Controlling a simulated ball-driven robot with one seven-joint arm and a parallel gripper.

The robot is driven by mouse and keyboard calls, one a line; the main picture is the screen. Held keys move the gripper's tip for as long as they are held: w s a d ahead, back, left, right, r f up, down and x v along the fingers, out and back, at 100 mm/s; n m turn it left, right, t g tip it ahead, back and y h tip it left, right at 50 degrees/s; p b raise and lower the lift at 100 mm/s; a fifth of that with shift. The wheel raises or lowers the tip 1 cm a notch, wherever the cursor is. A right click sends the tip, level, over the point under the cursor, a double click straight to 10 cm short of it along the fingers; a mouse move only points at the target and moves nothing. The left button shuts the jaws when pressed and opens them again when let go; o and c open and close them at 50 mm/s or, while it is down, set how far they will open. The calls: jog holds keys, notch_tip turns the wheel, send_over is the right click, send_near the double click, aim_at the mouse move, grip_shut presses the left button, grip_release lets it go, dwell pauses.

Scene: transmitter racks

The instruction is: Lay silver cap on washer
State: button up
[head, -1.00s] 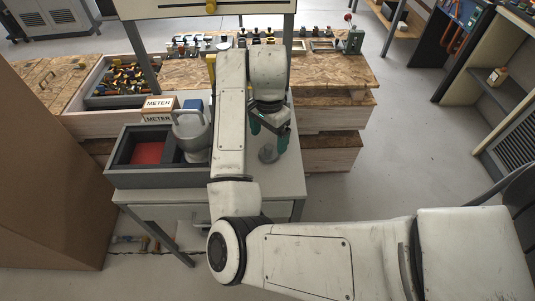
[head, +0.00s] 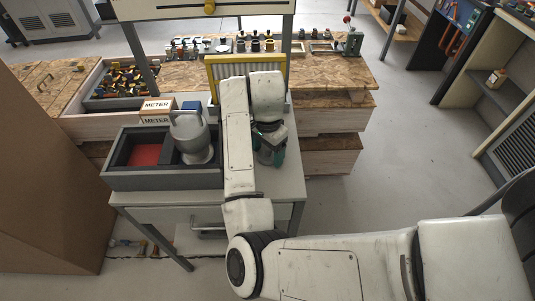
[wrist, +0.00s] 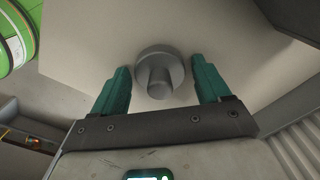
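The silver cap (wrist: 160,72) is a grey disc with a round knob, seen in the wrist view against the light grey table top. My gripper (wrist: 161,75) is open, with one teal finger on each side of the cap and a visible gap on both sides. In the head view my gripper (head: 268,152) is low over the right part of the small table, and it mostly hides the cap. I cannot make out a washer for certain in either view.
A dark grey divided tray (head: 165,178) with a red-floored compartment (head: 146,154) and a large grey handled vessel (head: 192,138) stands left of my arm. A METER box (head: 157,112) is behind it. A yellow-framed rack (head: 245,66) stands behind my arm.

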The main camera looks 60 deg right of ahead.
jog(key=c, duration=1.1)
jog(key=shift+r, duration=0.1)
